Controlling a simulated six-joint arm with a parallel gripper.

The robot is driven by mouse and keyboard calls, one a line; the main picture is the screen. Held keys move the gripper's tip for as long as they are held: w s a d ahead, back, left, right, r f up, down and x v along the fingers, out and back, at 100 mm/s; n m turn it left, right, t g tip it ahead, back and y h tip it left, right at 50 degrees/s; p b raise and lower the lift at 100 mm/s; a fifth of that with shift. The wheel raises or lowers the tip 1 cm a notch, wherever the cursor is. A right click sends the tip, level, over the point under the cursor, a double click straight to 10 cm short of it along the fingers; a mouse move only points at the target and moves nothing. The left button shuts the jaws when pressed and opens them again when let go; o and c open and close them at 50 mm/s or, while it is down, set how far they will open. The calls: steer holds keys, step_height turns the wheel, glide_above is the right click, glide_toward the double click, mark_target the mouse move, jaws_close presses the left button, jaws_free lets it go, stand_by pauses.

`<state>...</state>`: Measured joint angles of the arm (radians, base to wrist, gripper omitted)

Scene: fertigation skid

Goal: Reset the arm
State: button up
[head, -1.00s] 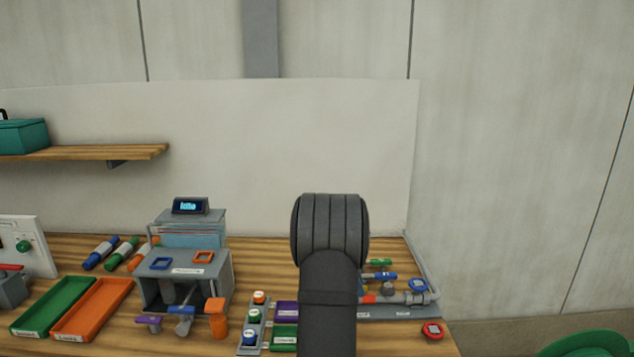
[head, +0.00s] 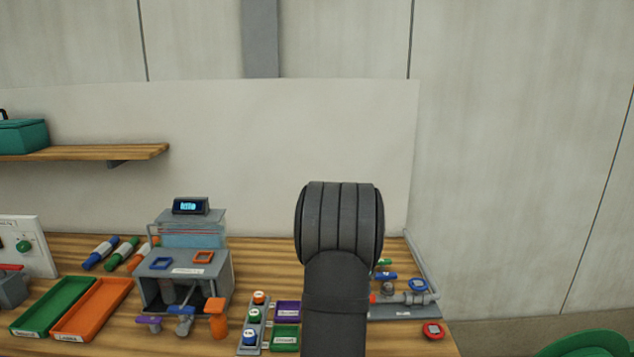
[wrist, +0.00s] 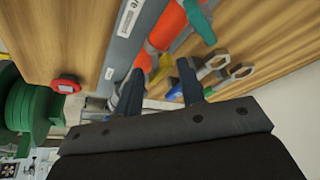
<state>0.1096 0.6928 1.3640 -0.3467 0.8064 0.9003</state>
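My gripper (wrist: 160,86) shows in the wrist view with its two dark fingers apart and nothing visible between them. It hangs over the right side of the bench, near a grey plate with an orange-red pipe (wrist: 166,28). A yellow handle (wrist: 163,68) lies just beyond the fingertips. In the head view my dark arm rises in front of the bench and hides the gripper and part of the pipe panel (head: 403,312).
A red button (head: 433,330) sits at the bench's right front. A grey machine (head: 225,280) with a small display (head: 191,206) stands left of my arm. Green (head: 48,310) and orange (head: 95,310) trays lie further left. A green chair (wrist: 22,110) stands past the bench edge.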

steer(key=shift+s+d+n+t+y, duration=0.1)
steer(key=shift+n+t+y, duration=0.35)
steer(key=shift+n, duration=1.15)
steer(key=shift+d+n+t+y, duration=0.15)
steer(key=shift+n+y, duration=0.5)
steer(key=shift+n, duration=0.95)
steer(key=shift+a, duration=0.1)
steer(key=shift+o, duration=0.5)
steer(key=o, duration=0.4)
steer(key=shift+a+n, duration=0.1)
steer(key=shift+n, duration=0.2)
steer(key=shift+c, duration=0.2)
steer(key=o, duration=0.9)
steer(key=a+r+n, duration=0.2)
steer(key=r+n, duration=0.1)
steer(key=shift+w+a, duration=0.15)
steer(key=shift+w, duration=0.15)
steer(key=shift+o, duration=0.2)
steer(key=s+a+r+n+h, duration=0.1)
steer(key=s+a+r+n, duration=0.25)
steer(key=r+n, duration=0.4)
steer(key=s+a+r+n, duration=0.3)
steer(key=a+r+n, duration=0.1)
steer(key=r+n, duration=0.4)
steer(key=w+d+f+n, duration=0.1)
steer(key=w+f, duration=0.2)
steer(key=f, duration=0.7)
steer(key=shift+w+d+f, duration=0.15)
steer(key=shift+d+f, duration=0.05)
steer(key=shift+d, duration=0.15)
